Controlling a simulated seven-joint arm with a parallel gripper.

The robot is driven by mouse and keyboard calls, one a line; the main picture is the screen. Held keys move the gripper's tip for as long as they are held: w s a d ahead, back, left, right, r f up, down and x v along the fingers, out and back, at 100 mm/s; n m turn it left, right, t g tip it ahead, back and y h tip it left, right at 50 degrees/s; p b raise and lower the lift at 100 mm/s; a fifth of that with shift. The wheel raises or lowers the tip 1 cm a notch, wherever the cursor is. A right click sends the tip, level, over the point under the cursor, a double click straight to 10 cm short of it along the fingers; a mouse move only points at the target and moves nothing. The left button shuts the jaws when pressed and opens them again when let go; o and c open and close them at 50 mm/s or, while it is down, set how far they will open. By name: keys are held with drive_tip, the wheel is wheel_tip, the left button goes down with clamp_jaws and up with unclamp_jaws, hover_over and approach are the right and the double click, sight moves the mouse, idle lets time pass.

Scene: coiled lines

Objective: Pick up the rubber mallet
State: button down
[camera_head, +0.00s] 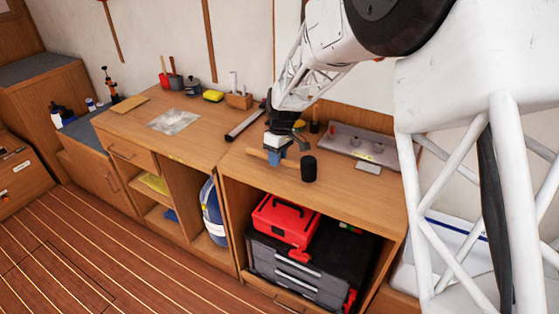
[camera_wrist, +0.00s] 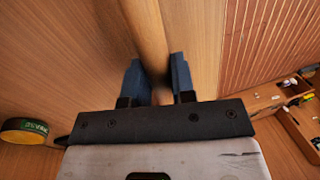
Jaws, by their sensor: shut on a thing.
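The rubber mallet has a black head (camera_head: 308,168) and a pale wooden handle (camera_head: 257,153). It is at the right-hand part of the wooden counter, near the front edge. My gripper (camera_head: 275,157) is shut on the handle, with the black head to its right. In the wrist view the handle (camera_wrist: 146,32) runs up between the two blue fingers (camera_wrist: 155,82), and the head is out of view. The fingers hide part of the handle in the head view. I cannot tell whether the mallet touches the counter or is just above it.
A grey tray (camera_head: 362,143) and a small grey block (camera_head: 368,167) lie to the right. A dark bar (camera_head: 245,122) lies behind left. A yellow-and-black roll (camera_wrist: 25,130) shows in the wrist view. A red toolbox (camera_head: 285,220) stands on the shelf below. Counter (camera_head: 345,190) right of the mallet is clear.

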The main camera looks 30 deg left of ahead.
drive_tip(key=shift+r, duration=0.55)
drive_tip(key=shift+s+d+r, duration=0.1)
drive_tip(key=shift+r, duration=0.8)
drive_tip(key=s+d+r, duration=0.1)
drive_tip(key=s+d, duration=0.9)
drive_tip(key=s, duration=0.1)
drive_tip(key=shift+s+d+r, duration=0.15)
drive_tip(key=shift+s+d, duration=0.05)
drive_tip(key=shift+s, duration=0.15)
drive_tip(key=shift+w, duration=0.1)
